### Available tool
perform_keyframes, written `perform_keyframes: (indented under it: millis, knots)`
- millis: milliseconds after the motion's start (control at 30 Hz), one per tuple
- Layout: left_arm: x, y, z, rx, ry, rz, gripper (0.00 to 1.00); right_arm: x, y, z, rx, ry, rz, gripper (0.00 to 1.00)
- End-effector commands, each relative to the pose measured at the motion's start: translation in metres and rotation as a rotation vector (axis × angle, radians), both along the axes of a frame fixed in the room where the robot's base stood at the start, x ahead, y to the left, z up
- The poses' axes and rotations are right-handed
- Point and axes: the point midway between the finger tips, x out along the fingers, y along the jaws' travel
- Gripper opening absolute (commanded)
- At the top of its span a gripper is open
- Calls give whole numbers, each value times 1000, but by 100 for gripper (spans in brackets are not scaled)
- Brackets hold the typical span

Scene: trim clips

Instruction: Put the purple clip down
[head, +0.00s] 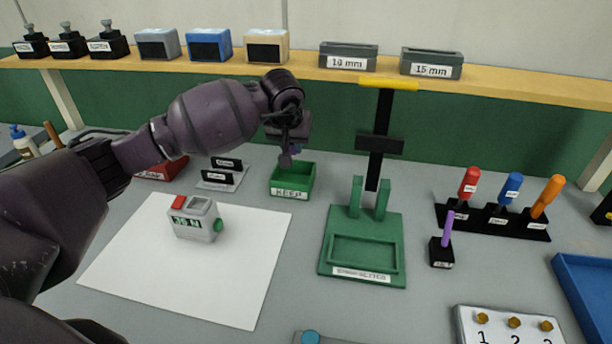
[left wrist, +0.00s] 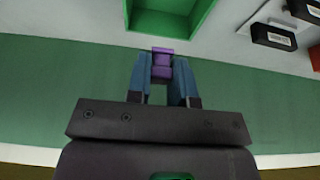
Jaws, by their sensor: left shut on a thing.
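The purple clip (left wrist: 161,62) shows between the blue fingers of my left gripper (left wrist: 162,80) in the left wrist view. The gripper is shut on it. In the head view my left gripper (head: 290,154) hangs above the back part of the green bin labelled KEEP (head: 291,193), and the clip is mostly hidden by the gripper. In the left wrist view the clip shows close to the edge of the green bin (left wrist: 205,14); I cannot tell its height above it. My right gripper is not in view.
A red bin (head: 160,171) and a small rack with black labelled blocks (head: 222,178) stand left of the green bin. A grey device (head: 195,220) sits on a white sheet (head: 150,270). A green press fixture (head: 363,245) stands to the right. A shelf (head: 300,70) runs behind.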

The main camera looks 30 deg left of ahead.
Motion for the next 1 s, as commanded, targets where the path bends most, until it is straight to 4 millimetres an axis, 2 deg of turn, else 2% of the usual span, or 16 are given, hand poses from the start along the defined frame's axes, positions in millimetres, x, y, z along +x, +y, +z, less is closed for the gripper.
perform_keyframes:
  millis: [133, 400, 667, 900, 1000]
  knots:
    - [1, 3, -10, -2, 3, 6, 0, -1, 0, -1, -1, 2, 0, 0]
    - [1, 3, -53, -2, 4, 6, 0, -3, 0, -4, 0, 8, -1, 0]
    - [1, 3, -70, -2, 2, 6, 0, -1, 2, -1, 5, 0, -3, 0]
    - [1, 3, -99, -2, 4, 6, 0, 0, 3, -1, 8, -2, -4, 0]
    - [1, 3, -100, 0, 0, 5, 0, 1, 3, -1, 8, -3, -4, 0]
